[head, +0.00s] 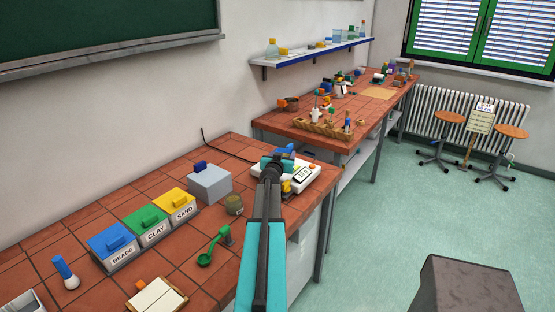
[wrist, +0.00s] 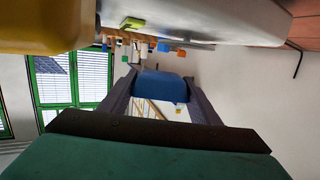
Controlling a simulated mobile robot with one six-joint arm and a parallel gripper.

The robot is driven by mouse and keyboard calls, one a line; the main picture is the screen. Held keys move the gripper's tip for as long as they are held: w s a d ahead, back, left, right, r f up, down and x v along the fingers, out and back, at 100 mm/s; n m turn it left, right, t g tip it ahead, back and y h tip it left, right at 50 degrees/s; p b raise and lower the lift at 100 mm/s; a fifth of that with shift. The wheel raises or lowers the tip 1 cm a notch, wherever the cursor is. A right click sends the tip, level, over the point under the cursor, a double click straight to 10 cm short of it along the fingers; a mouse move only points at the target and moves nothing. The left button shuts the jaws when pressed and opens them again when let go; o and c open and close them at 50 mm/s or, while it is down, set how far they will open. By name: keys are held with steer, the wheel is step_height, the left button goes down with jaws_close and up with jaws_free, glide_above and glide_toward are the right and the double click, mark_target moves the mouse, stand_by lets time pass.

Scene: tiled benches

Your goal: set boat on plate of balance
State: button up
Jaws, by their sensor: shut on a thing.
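My gripper (head: 284,157) is shut on a small blue piece (head: 290,149), which seems to be the boat. In the wrist view the blue piece (wrist: 163,86) sits between the two dark fingers. The white balance (head: 313,171), with a small display, stands at the right end of the near bench. My gripper and the blue piece are at the balance, apparently above its body. The arm hides much of the balance and its plate. In the upside-down wrist view a pale body (wrist: 215,15), likely the balance, fills the top. I cannot tell whether the blue piece touches the plate.
A yellow thing (head: 286,187) shows at the balance's front, beside my arm. A wooden rack (head: 325,128) stands on the far bench.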

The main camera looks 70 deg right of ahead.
mark_target(278, 149)
steer(key=shift+w+d+f, duration=0.2)
steer(key=shift+w+d, duration=1.05)
steer(key=shift+w, duration=0.15)
steer(key=shift+w+d, duration=0.3)
steer(key=shift+w, duration=0.05)
steer(key=shift+w+d+f+b, duration=0.15)
steer(key=shift+f+b, duration=0.95)
steer(key=shift+f, duration=0.7)
steer(key=shift+f, duration=0.15)
steer(key=o, duration=1)
